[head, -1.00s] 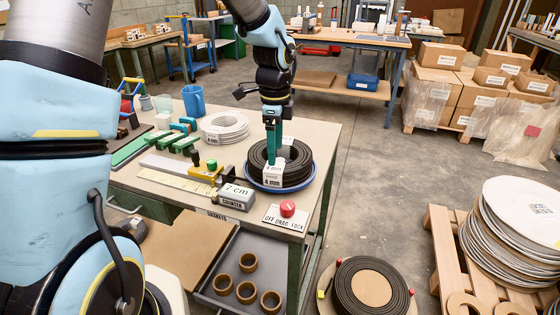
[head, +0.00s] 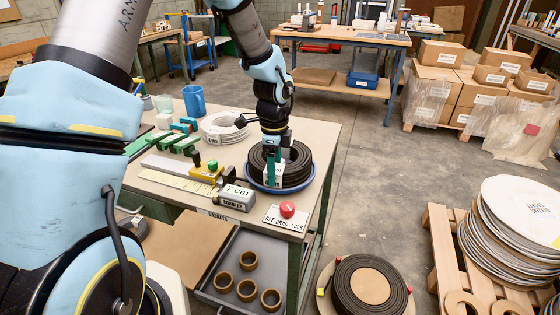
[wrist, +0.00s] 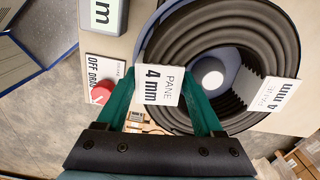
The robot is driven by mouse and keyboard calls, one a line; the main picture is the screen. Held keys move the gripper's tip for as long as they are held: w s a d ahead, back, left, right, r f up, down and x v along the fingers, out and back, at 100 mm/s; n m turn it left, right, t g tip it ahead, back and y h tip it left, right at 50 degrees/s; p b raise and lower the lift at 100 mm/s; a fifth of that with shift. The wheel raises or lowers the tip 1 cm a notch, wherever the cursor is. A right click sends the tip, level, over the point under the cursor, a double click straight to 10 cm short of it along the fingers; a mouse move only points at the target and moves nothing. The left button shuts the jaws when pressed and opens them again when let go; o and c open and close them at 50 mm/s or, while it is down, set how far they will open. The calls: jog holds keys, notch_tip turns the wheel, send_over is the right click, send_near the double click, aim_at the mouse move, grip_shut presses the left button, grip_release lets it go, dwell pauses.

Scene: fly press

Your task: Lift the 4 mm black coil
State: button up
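The 4 mm black coil (head: 296,168) lies flat in a blue round tray (head: 309,184) on the bench. It carries white "4 mm" tags; one tag (wrist: 161,85) sits between my fingers in the wrist view, another at the coil's right. My gripper (head: 271,172) is down at the coil's near-left side. In the wrist view, my gripper's teal fingers (wrist: 160,82) are apart and straddle the coil's ring, the left one outside it, the right one in its central hole. Narrow gaps seem to show beside the tag; firm contact cannot be made out.
A "7 cm" counter block (head: 236,197), a plate with a red button (head: 287,210) and a yellow ruler (head: 176,182) lie left and in front of the tray. A white coil (head: 220,127) lies behind.

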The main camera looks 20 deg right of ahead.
grip_shut()
dwell(0.3)
dwell(0.8)
